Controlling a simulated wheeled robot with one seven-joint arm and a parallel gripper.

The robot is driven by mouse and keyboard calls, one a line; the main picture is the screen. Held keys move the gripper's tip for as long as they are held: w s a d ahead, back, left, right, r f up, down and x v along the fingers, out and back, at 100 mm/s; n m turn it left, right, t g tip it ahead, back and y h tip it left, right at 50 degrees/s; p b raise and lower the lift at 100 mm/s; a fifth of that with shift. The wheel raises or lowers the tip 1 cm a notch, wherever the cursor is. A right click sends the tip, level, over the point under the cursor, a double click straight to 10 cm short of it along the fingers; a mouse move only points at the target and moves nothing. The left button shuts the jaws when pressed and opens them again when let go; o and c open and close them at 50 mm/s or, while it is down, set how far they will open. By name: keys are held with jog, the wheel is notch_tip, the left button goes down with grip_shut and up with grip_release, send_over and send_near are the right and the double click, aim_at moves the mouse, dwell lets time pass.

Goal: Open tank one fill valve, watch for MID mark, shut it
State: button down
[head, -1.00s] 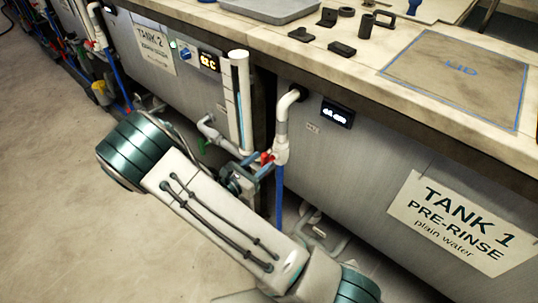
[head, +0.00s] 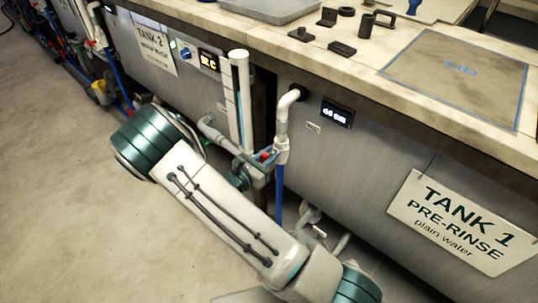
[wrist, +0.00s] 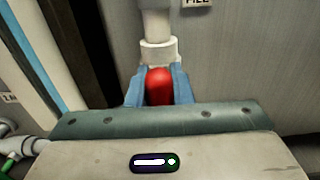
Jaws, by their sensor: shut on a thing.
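The tank 1 fill valve has a red handle (head: 264,155) on the white pipe (head: 283,125) at the left end of tank 1 (head: 365,170). My gripper (head: 262,168) is shut on this handle. In the wrist view, the red handle (wrist: 159,86) sits between the two blue fingers (wrist: 158,99), directly below the pipe's white collar. The handle's turn angle is hard to judge. The tank 1 display (head: 337,114) is lit, but its figures are too small to read surely. No MID mark is legible, and the water inside is hidden.
Tank 2 (head: 190,95) stands to the left with its own lit display. A tall white tube with a blue strip (head: 241,100) stands close beside my gripper. The floor at left is clear.

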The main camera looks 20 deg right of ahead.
jog(key=m+b, duration=0.2)
jog(key=m, duration=0.1)
jog(key=m+b, duration=0.1)
jog(key=shift+s+d+f+m+b, duration=0.2)
jog(key=shift+s+f+m+b, duration=0.1)
jog(key=shift+s+m+b, duration=0.1)
jog(key=m+b, duration=0.3)
jog(key=b, duration=0.1)
jog(key=f+m+b, duration=0.1)
jog(key=m+b, duration=0.2)
jog(key=b, duration=0.1)
jog(key=s+m+b, duration=0.1)
jog(key=m+b, duration=0.2)
jog(key=shift+d+f+m+b, duration=0.4)
jog(key=m+b, duration=0.2)
jog(key=b, duration=0.1)
jog(key=shift+f+m+b, duration=0.15)
jog(key=shift+m+b, duration=0.15)
jog(key=shift+b, duration=0.05)
jog(key=shift+m+b, duration=0.4)
jog(key=shift+b, duration=0.2)
jog(key=c, duration=1.3)
grip_release()
